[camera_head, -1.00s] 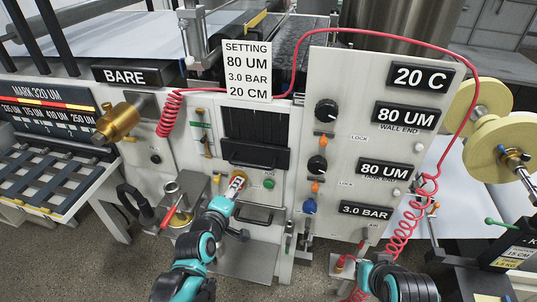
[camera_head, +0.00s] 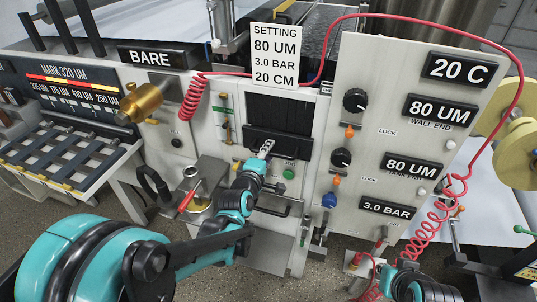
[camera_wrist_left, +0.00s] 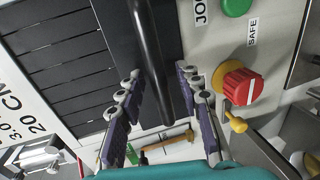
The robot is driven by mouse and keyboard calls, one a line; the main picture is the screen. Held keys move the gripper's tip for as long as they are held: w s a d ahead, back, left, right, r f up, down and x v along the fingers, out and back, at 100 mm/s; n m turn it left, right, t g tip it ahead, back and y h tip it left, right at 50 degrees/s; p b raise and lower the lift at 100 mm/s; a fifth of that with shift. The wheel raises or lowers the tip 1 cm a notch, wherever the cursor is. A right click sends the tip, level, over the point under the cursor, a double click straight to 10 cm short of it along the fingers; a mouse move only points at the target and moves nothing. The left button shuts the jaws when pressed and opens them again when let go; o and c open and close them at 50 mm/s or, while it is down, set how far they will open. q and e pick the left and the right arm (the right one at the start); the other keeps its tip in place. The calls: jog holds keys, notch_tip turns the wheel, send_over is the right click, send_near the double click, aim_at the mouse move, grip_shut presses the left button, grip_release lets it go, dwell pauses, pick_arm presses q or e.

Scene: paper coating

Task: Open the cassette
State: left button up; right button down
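The cassette (camera_head: 293,109) is a dark slatted panel in the pale machine front, with a black bar handle (camera_head: 290,146) across its lower part. It looks seated in the front. My left gripper (camera_head: 265,149) is at the left part of this handle. In the left wrist view, the slatted panel (camera_wrist_left: 62,60) is at upper left and the handle (camera_wrist_left: 148,45) runs down between the fingers of my left gripper (camera_wrist_left: 159,74). The fingers are apart, one on each side of the bar, with gaps showing. My right arm shows at the lower right, but its fingers are not clear.
A red knob (camera_wrist_left: 243,87) on a yellow base, marked SAFE, and a green button (camera_head: 289,173) are below the cassette. A red-handled valve (camera_head: 186,201) stands at left. A control panel (camera_head: 384,135) with displays and coiled red hose (camera_head: 424,229) are at right.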

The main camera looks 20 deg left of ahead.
pick_arm(q)
grip_shut()
jog(key=shift+s, duration=0.15)
